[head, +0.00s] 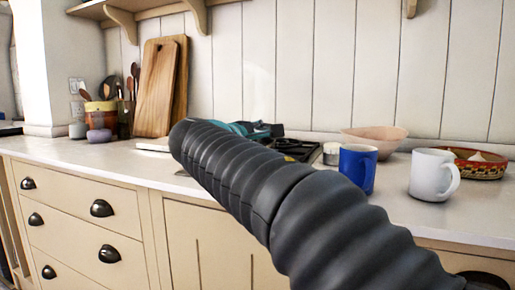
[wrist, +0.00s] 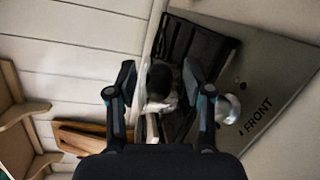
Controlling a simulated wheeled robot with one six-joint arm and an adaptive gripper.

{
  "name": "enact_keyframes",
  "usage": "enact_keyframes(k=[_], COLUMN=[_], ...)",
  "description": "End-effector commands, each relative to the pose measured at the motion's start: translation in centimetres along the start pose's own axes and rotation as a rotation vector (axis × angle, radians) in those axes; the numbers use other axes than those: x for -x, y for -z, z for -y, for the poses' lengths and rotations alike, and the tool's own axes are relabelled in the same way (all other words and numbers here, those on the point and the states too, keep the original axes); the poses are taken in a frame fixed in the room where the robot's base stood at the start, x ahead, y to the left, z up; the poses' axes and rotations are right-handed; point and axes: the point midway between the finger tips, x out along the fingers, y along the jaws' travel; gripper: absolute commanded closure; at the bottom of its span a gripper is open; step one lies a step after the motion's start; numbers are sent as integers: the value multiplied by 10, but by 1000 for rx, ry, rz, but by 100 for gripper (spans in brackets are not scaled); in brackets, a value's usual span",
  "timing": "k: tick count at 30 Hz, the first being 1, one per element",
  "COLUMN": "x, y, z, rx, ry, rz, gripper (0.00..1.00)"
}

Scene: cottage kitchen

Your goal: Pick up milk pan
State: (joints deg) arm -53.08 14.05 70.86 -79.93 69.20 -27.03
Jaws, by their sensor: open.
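My gripper (wrist: 159,76) is open in the wrist view, with one dark finger on each side. Between and beyond the fingers is a dark rounded shape with a pale body (wrist: 158,104); I cannot tell for sure whether it is the milk pan or whether the fingers touch it. A small shiny silvery thing (wrist: 228,108) lies right of the right finger, on the grey surface. In the head view, my gripper (head: 262,130) is mostly hidden behind my arm, over the hob. A small pale metallic vessel (head: 331,153) shows beside it; I cannot confirm it as the milk pan.
A black hob grate (head: 300,149) lies beyond my arm. A blue mug (head: 357,170), a white mug (head: 433,175), a pink bowl (head: 374,140) and a patterned bowl (head: 478,163) stand to the right. Wooden boards (head: 157,88) lean on the wall at left.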

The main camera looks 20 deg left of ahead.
Motion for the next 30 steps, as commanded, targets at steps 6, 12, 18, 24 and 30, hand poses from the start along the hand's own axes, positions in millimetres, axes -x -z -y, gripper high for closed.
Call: enact_keyframes(k=[6, 12, 18, 24, 30], x=[0, 0, 1, 1, 2], y=[0, 0, -1, -1, -4], z=[0, 0, -1, -3, -11], rx=[0, 0, -2, -2, -3], ry=[0, 0, -2, -2, -2], rz=[0, 0, 0, 0, 1], gripper=[88, 100, 100, 100, 100])
